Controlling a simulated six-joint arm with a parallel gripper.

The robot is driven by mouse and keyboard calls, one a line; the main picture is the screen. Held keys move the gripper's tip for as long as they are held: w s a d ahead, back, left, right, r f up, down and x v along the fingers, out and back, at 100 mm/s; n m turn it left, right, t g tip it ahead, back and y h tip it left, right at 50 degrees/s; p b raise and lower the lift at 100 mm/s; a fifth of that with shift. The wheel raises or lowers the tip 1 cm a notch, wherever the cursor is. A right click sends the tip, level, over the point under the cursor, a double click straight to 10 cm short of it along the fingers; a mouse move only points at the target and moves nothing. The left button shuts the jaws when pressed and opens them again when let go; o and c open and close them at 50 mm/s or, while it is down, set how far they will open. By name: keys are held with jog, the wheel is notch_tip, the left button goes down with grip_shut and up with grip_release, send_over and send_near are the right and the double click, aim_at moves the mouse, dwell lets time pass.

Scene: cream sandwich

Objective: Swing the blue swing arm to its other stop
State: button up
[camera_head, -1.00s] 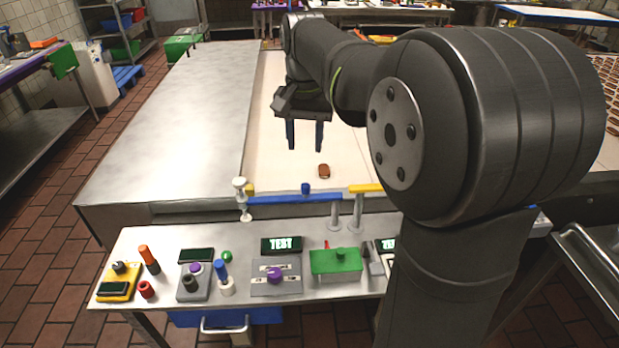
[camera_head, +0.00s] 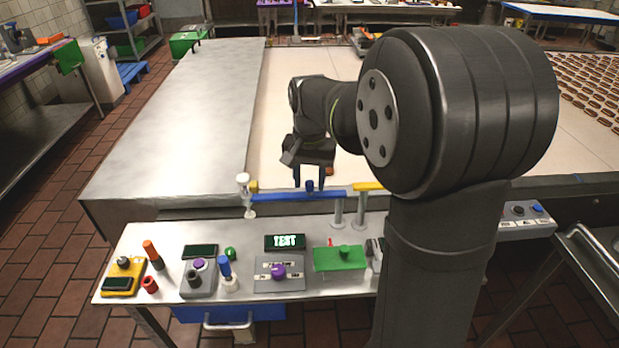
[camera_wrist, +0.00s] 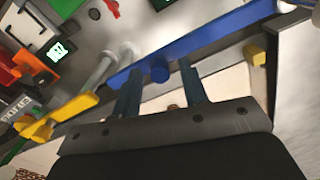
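The blue swing arm (camera_head: 275,200) is a long bar lying across the near edge of the conveyor, with an upright blue knob (camera_head: 309,186) on it. Its left end is by a white post and its right end by grey posts. In the wrist view the blue bar (camera_wrist: 215,40) runs diagonally and the knob (camera_wrist: 160,74) shows between my fingertips. My gripper (camera_head: 309,184) is open, its two fingers apart on either side of the knob in the picture. I cannot tell whether either finger touches it.
A yellow arm (camera_head: 369,186) sits right of the blue one, and a small yellow block (camera_head: 253,187) is by its left end. A steel bench (camera_head: 215,297) with several control boxes and levers stands in front. The steel table (camera_head: 185,110) at left is clear. A brown item on the conveyor is partly hidden.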

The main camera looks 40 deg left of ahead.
grip_shut()
jog(key=shift+w, duration=0.1)
jog(key=w+m, duration=1)
jog(key=m, duration=0.8)
jog(key=shift+w, duration=0.3)
dwell(0.5)
jog(key=shift+o, duration=0.7)
grip_release()
